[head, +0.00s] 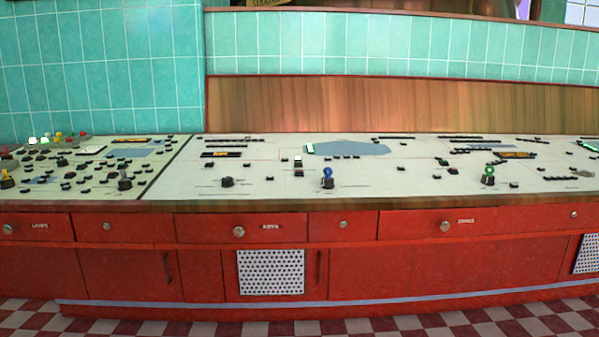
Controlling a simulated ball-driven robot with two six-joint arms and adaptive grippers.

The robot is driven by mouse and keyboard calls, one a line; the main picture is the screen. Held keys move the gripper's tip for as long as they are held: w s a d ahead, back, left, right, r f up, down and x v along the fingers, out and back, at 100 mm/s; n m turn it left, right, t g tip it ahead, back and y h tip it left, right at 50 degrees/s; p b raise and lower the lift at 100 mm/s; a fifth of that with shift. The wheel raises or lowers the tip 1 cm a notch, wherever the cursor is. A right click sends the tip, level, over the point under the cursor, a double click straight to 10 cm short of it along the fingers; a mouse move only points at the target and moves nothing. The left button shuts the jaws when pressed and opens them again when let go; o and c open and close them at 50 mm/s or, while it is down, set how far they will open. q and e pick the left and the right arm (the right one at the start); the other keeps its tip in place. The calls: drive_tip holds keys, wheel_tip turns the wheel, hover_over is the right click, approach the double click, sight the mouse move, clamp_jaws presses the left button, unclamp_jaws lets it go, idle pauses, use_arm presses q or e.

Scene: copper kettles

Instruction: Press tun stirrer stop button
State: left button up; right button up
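A long pale control console (400,182) runs across the head view, covered with small black labels, switches and knobs. I cannot tell which control is the tun stirrer stop button; the labels are too small to read. A blue-topped knob (327,174) stands near the front middle of the panel. A black knob (227,182) is to its left, and a green-topped knob (489,173) is to its right. A small white button-like piece (298,159) lies behind the blue-topped knob. Neither of my grippers shows in the head view.
Red drawers and cupboards (404,270) with round knobs fill the console's front below a wooden edge. A wooden backboard (400,103) and teal tiled wall (100,70) stand behind. The checkered floor (400,325) in front is clear where visible.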

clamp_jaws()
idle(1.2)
